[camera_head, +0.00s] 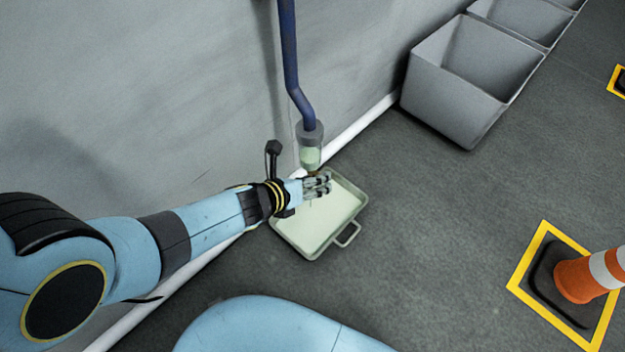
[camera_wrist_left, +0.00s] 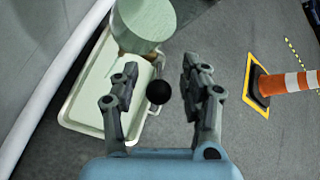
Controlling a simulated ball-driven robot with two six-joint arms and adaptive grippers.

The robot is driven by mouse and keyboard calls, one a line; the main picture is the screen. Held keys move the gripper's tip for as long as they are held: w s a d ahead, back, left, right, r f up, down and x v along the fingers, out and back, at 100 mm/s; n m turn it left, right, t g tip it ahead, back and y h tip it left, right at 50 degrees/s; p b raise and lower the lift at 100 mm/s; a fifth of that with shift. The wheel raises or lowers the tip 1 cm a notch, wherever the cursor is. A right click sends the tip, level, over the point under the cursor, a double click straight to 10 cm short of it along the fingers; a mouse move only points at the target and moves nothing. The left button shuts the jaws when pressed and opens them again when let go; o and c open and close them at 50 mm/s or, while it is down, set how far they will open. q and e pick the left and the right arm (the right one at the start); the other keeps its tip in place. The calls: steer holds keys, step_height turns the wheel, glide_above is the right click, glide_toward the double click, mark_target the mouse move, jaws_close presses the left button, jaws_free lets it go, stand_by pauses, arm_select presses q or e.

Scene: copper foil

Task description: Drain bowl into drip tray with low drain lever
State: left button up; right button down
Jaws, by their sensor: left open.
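The bowl (camera_head: 311,147) is a clear cup with pale green liquid, hanging under a dark blue pipe (camera_head: 292,65). It also shows at the top of the left wrist view (camera_wrist_left: 142,25). The drip tray (camera_head: 296,246), shallow and pale green with a side handle, lies on the floor below; its rim also shows in the left wrist view (camera_wrist_left: 66,118). My left gripper (camera_head: 325,183) is just under the bowl, above the tray. In the left wrist view its fingers (camera_wrist_left: 159,70) are open, with a black ball knob (camera_wrist_left: 158,92) between them; contact is unclear. The lever's shaft is hidden.
A grey wall (camera_head: 150,110) stands close on the left, with a white pipe (camera_head: 362,124) along its foot. Grey bins (camera_head: 455,105) stand at the upper right. An orange-and-white cone (camera_head: 580,280) stands at the right. The floor between tray and cone is clear.

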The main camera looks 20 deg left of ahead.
arm_select(q)
steer(key=shift+a, duration=0.1)
steer(key=shift+s+a+r, duration=0.1)
steer(key=shift+s+r, duration=0.15)
steer(key=shift+s, duration=0.2)
steer(key=v, duration=1.1)
steer(key=shift+o, duration=0.2)
steer(key=shift+w, duration=0.1)
